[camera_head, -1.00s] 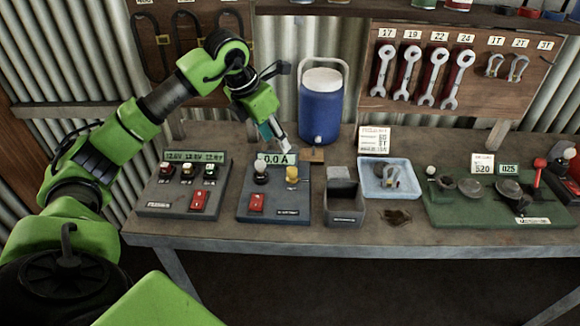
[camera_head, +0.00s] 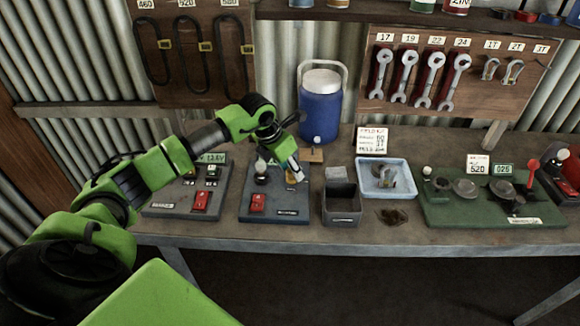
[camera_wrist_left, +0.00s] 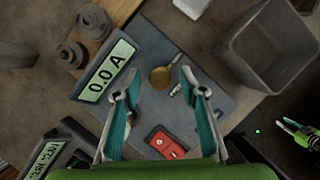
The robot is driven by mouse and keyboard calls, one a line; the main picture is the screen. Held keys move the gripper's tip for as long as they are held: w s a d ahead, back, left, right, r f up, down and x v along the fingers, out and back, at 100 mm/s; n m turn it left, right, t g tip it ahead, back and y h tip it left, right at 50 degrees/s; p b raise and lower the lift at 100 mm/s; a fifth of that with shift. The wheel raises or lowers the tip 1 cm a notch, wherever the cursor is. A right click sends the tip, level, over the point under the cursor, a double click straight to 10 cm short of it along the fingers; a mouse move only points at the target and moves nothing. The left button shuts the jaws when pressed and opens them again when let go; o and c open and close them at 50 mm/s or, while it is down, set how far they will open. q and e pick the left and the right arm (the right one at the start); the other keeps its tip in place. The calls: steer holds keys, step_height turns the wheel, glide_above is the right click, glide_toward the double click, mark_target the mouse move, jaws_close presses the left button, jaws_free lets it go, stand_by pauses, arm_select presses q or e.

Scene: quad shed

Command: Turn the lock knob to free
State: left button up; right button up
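The grey panel (camera_head: 274,209) with the 0.0 A display carries a yellow knob, a dark knob (camera_head: 261,169) with a pale top, and a red switch (camera_head: 258,203). In the left wrist view the yellow knob (camera_wrist_left: 160,77) is a round disc with a bar toward the upper right. I cannot read a lock or free mark. My left gripper (camera_head: 295,171) is over this panel and partly hides the yellow knob in the head view. In the left wrist view my left gripper (camera_wrist_left: 160,90) is open and empty, its fingers spread on either side of the yellow knob's line.
A grey open bin (camera_head: 342,205) stands just right of the panel. Another panel (camera_head: 187,203) with a red switch stands left. A blue cooler (camera_head: 320,112) and a small wooden block (camera_head: 311,155) are behind. A green and grey part, perhaps my right gripper (camera_wrist_left: 300,132), shows at the wrist view's edge.

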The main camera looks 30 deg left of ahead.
arm_select(q)
steer(key=shift+c, duration=0.3)
jaws_close()
